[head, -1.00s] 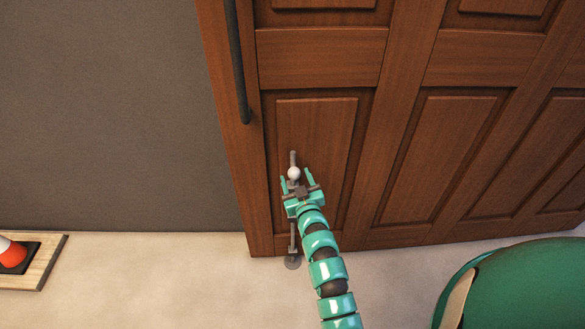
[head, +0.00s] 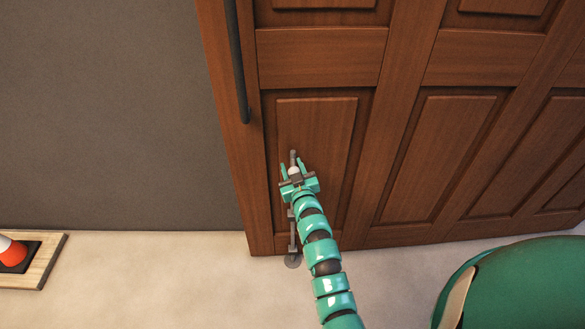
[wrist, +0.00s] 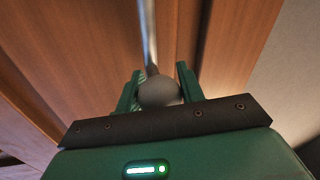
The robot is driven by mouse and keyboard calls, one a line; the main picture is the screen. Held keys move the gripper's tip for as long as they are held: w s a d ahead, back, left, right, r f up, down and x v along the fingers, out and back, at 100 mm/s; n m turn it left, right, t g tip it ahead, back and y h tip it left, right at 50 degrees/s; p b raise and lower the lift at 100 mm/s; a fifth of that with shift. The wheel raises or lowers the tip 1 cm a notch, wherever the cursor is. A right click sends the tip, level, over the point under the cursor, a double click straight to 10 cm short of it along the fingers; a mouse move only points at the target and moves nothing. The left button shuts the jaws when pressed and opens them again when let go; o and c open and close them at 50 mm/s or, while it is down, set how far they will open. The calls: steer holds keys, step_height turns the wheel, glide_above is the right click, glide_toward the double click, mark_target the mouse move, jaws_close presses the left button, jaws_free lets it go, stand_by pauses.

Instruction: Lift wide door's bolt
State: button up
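The wide door (head: 318,125) is brown panelled wood and stands closed against the grey wall in the head view. Its bolt is a thin grey upright rod (head: 292,236) low on the door's left side, with a pale round knob (head: 294,170). The rod's foot is at a round floor plate (head: 293,261). My green gripper (head: 293,168) is at the knob, one finger on each side, and looks shut on it. The wrist view shows the knob (wrist: 160,91) held between both fingers, with the rod (wrist: 148,35) running on past it. My gripper hides part of the rod.
A long dark handle (head: 238,65) runs up the door's left edge, above my gripper. A wooden board (head: 42,275) with an orange and white cone (head: 10,252) lies on the floor at the far left. The floor between board and bolt is clear.

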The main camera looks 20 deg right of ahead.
mark_target(293, 166)
jaws_close()
step_height(293, 166, up, 8)
steer(key=shift+f+p, duration=0.25)
steer(key=shift+p, duration=0.3)
steer(key=o, duration=1)
jaws_free()
steer(key=shift+r, duration=0.1)
steer(key=shift+s, duration=0.1)
steer(key=s, duration=1.1)
steer(key=s+b, duration=0.1)
steer(key=s, duration=0.5)
steer(key=shift+s+a, duration=0.1)
steer(key=shift+a, duration=0.3)
